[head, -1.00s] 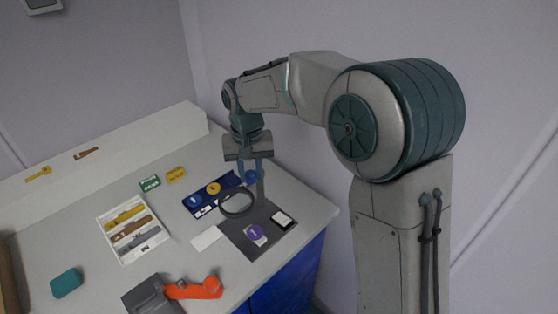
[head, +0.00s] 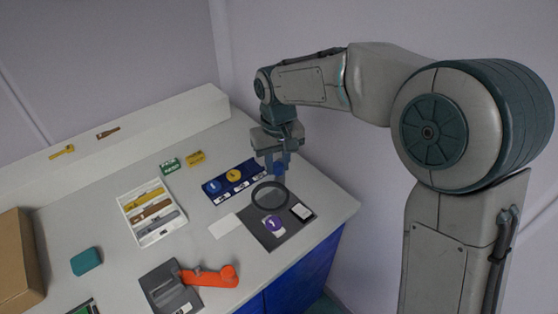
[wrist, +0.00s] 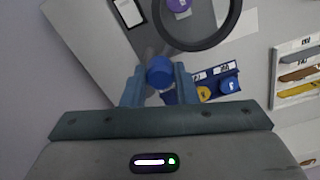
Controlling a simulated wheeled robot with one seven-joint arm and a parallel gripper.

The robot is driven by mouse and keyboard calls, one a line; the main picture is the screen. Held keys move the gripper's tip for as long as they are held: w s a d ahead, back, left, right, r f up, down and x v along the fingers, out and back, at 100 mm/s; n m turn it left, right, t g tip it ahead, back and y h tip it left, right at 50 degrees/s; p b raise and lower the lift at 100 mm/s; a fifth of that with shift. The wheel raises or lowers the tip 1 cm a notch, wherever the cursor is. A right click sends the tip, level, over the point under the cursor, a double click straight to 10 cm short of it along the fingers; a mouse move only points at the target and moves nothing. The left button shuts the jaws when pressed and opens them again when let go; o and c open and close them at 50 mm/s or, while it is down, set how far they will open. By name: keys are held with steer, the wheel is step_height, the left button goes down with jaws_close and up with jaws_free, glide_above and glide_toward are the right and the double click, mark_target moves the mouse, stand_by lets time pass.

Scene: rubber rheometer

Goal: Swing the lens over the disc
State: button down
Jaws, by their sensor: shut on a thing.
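The lens, a round glass in a black ring (head: 270,208), is over the back part of a dark grey mat (head: 252,226). The disc is purple (head: 274,224) and lies on a pale card on that mat. In the head view the ring is just behind the disc and does not overlap it. In the wrist view the ring (wrist: 197,46) appears around the disc (wrist: 178,5), from that slanted angle. My gripper (head: 279,173) is shut on a blue knob (wrist: 160,72) beside the ring. The link between knob and ring is not clear.
A blue tray (head: 207,190) with round pieces is left of the ring. A white-faced, black-edged block (head: 301,212) lies right of the disc. An orange-armed grey device (head: 172,288), a white tray of tools (head: 125,206) and a teal block (head: 86,261) stand farther left.

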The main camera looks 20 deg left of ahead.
steer(key=shift+r, duration=0.1)
steer(key=c, duration=1.1)
jaws_free()
steer(key=shift+c, duration=0.2)
steer(key=shift+r, duration=0.1)
step_height(320, 180, up, 14)
steer(key=shift+f, duration=0.2)
